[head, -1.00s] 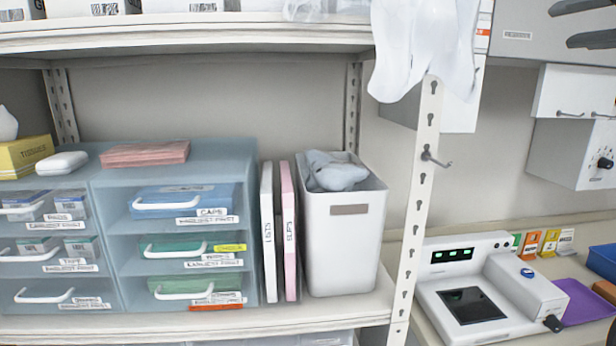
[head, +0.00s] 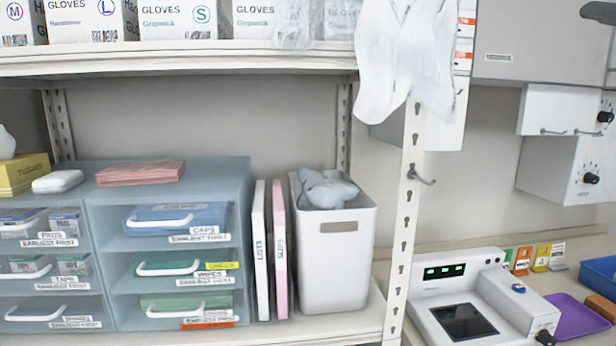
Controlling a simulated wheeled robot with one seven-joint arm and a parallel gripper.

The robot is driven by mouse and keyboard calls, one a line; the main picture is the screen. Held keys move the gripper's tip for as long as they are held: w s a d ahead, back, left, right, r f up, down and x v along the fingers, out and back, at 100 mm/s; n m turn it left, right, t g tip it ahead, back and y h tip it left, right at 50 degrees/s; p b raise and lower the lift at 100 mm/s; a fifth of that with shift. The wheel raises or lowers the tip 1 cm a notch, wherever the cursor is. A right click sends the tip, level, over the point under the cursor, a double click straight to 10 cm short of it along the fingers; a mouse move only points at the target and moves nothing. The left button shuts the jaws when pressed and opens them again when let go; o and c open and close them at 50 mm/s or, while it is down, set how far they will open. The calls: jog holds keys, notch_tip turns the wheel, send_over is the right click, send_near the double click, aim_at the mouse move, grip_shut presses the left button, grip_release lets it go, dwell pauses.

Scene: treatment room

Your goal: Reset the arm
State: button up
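My gripper and arm do not show in the head view, so whether the gripper is open or shut is hidden. The view faces a white metal shelf unit (head: 345,329) with a blue drawer cabinet (head: 218,173) on its lower shelf. The drawers carry labels such as CAPS, and all look closed. A white bin (head: 338,270) holding a grey-blue crumpled cloth (head: 326,188) stands at the right end of that shelf.
Glove boxes (head: 177,20) line the upper shelf. A white cloth (head: 405,60) hangs by the shelf post (head: 407,205), which has a protruding hook (head: 424,180). A white device (head: 462,322), a purple tray (head: 572,318) and a blue tray (head: 601,272) sit on the counter at right.

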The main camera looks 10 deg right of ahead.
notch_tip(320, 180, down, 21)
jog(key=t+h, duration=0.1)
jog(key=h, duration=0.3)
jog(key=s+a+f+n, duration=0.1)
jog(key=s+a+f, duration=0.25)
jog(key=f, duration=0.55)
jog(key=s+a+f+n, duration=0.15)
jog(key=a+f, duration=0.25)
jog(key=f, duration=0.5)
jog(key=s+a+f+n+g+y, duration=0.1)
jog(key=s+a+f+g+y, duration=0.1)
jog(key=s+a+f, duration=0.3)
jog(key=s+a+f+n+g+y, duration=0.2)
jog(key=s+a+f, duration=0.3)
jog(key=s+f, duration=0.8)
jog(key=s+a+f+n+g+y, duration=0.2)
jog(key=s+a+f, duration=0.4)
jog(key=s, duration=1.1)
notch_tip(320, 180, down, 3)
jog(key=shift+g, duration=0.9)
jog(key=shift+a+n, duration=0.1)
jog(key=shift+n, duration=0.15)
